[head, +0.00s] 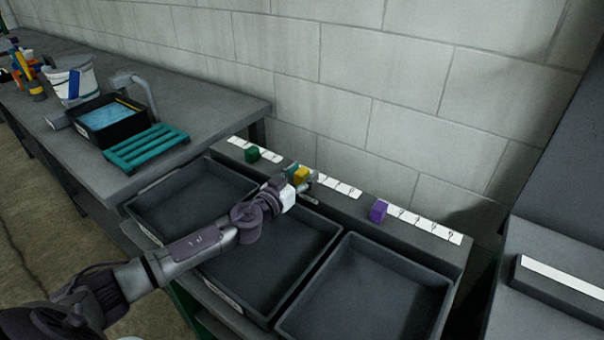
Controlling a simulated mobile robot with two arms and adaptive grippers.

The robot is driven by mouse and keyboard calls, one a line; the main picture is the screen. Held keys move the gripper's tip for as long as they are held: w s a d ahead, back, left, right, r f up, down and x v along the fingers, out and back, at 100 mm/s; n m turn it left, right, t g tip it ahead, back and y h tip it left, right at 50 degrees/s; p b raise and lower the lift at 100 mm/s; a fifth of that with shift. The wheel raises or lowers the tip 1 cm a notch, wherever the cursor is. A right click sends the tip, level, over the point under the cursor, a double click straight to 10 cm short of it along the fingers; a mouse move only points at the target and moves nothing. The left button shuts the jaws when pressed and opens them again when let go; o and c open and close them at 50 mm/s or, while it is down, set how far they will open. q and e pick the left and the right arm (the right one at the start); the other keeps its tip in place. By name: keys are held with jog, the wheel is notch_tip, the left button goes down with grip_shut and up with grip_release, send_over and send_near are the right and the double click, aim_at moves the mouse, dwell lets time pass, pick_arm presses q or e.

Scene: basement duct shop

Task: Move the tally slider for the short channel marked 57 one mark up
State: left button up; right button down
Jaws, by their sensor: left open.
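Three tally sliders sit along a grey ledge behind the trays, each by a white marked strip: a green block (252,154) at left, a yellow block (301,175) in the middle and a purple block (378,211) at right. My left gripper (303,181) is open at the yellow block and partly covers it and its strip (340,187). I cannot tell whether the fingers touch the block. No number 57 is readable; the tray front labels are too small or turned away. My right gripper is out of view.
Three dark, empty-looking trays stand before the ledge: left (165,205), middle (325,236) and right (440,290). A block wall (400,80) rises close behind the ledge. The left bench holds a black tub (122,133), a teal rack (145,148) and a white bucket (60,84).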

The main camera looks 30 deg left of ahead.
aim_at(313, 192)
pick_arm(q)
jog(key=shift+c, duration=0.3)
grip_shut()
jog(key=shift+d, duration=0.1)
jog(key=d, duration=0.2)
jog(key=d+p, duration=0.1)
jog(key=d, duration=0.1)
jog(key=shift+s, duration=0.3)
jog(key=shift+o, duration=0.3)
grip_release()
jog(key=shift+a, duration=0.1)
jog(key=shift+s, duration=0.5)
jog(key=s+a, duration=0.1)
jog(key=s, duration=1)
jog(key=shift+a, duration=0.35)
